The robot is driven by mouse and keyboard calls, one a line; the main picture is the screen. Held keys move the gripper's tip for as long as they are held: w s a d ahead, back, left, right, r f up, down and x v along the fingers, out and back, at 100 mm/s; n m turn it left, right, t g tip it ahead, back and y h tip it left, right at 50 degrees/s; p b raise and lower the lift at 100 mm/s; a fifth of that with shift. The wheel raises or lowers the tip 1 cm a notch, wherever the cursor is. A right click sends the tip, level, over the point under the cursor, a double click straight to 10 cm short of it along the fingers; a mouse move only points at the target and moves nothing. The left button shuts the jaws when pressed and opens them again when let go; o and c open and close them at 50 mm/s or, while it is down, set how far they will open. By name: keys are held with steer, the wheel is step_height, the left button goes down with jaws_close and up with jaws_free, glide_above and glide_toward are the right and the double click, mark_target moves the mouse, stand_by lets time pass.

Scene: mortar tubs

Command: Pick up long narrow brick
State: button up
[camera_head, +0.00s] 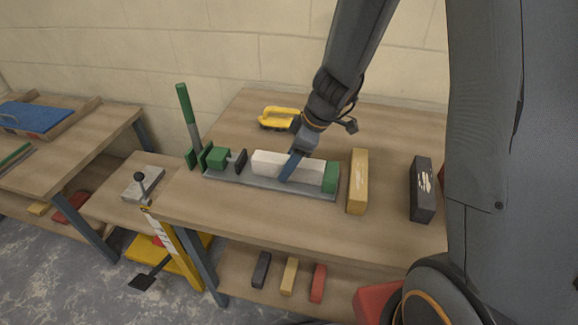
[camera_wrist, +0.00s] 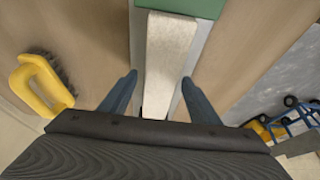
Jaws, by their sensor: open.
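A long narrow off-white brick (camera_head: 266,163) lies lengthwise on the grey bed (camera_head: 240,182) of a green clamp device on the workbench. Its right end is at a green block (camera_head: 331,176); its left end is near a dark plate (camera_head: 241,160). My gripper (camera_head: 290,168) is pointed down at the brick's middle, with a blue finger in front of its near side. In the wrist view, my gripper (camera_wrist: 159,80) is open, one finger on each side of the brick (camera_wrist: 168,55). Gaps show between fingers and brick; the brick's near end is hidden by my gripper body.
A yellow brick (camera_head: 357,182) and a dark brick (camera_head: 422,190) stand to the right on the bench. A yellow-handled brush (camera_head: 280,117) lies behind. A green lever (camera_head: 186,105) rises at the left. Several coloured bricks lie on the lower shelf (camera_head: 240,262).

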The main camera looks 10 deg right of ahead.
steer(key=shift+a+f, duration=0.15)
steer(key=shift+f, duration=0.3)
jaws_close()
steer(key=shift+w, duration=0.1)
steer(key=shift+r, duration=0.15)
